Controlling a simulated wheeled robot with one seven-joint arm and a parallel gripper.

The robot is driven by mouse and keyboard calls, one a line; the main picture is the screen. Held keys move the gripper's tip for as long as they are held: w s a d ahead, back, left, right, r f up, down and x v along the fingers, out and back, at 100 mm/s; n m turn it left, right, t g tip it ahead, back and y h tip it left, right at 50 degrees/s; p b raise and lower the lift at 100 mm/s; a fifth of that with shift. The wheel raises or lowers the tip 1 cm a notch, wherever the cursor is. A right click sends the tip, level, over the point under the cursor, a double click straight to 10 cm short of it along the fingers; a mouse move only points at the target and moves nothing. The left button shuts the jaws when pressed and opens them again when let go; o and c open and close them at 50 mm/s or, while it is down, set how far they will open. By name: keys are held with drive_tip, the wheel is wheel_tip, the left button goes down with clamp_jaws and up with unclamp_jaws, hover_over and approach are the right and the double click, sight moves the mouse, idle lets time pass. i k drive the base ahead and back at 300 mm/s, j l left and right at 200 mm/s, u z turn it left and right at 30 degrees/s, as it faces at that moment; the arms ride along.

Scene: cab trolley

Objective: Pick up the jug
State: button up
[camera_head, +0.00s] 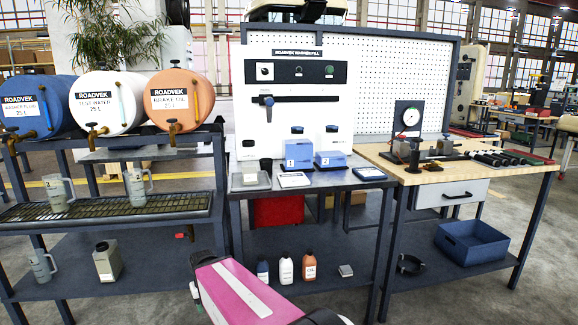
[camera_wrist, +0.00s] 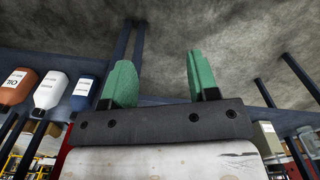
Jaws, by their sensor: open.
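Several grey measuring jugs with handles show in the head view. One jug (camera_head: 57,192) stands at the left on the drip grating, and a second jug (camera_head: 137,188) stands to its right on the same grating. A third jug (camera_head: 42,266) stands on the lower shelf at the far left. I cannot tell which one the task means. My gripper (camera_wrist: 160,82) is open and empty, its two green fingers apart with only floor and frame behind them. It touches no jug.
A beige canister (camera_head: 107,262) stands right of the lower jug. Taps of three drums, including an orange drum (camera_head: 178,98), hang above the grating (camera_head: 100,208). Small bottles, including a white bottle (camera_head: 286,270), stand on the middle bench's lower shelf. A blue crate (camera_head: 471,245) sits at right.

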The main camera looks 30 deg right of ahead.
sight(54, 185)
drive_tip(key=k+z, duration=0.1)
drive_tip(key=z, duration=0.65)
drive_tip(key=u, duration=1.5)
drive_tip(key=j+z, duration=0.15)
drive_tip(key=z, duration=0.2)
drive_tip(key=i+j+z, duration=0.15)
drive_tip(key=z, duration=0.25)
drive_tip(key=j+z, duration=0.15)
drive_tip(key=z, duration=0.2)
drive_tip(key=j+z, duration=0.25)
drive_tip(key=j, duration=0.35)
drive_tip(key=j+z, duration=0.2)
drive_tip(key=j, duration=0.35)
drive_tip(key=k+j+z, duration=0.1)
drive_tip(key=j+z, duration=0.15)
drive_tip(key=j, duration=0.35)
drive_tip(key=k+j+z, duration=0.2)
drive_tip(key=j, duration=0.35)
drive_tip(key=i, duration=0.1)
